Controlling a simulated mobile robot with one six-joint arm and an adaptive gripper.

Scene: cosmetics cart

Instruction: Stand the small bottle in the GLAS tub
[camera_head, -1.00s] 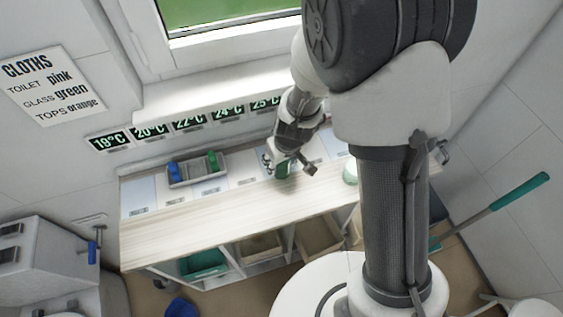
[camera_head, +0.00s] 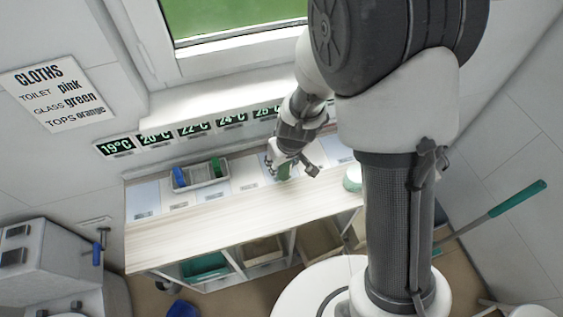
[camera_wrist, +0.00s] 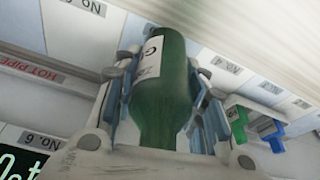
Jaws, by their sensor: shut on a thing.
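My gripper (camera_head: 292,166) is shut on the small green bottle (camera_head: 284,173), over the back part of the cart top. In the wrist view the bottle (camera_wrist: 162,105) lies between the two fingers (camera_wrist: 163,92), with a white label partly turned away. Whether its base touches the cart top is not clear. Under the cart top are a green tub (camera_head: 205,267), a brownish tub (camera_head: 262,250) and another pale brown tub (camera_head: 318,238). No tub lettering is readable, so I cannot tell which is GLAS.
A grey tray (camera_head: 200,176) with blue and green items stands on the cart top (camera_head: 230,218), left of my gripper. A white and green round item (camera_head: 352,178) is to the right. The front strip of the top is clear. Temperature signs line the wall behind.

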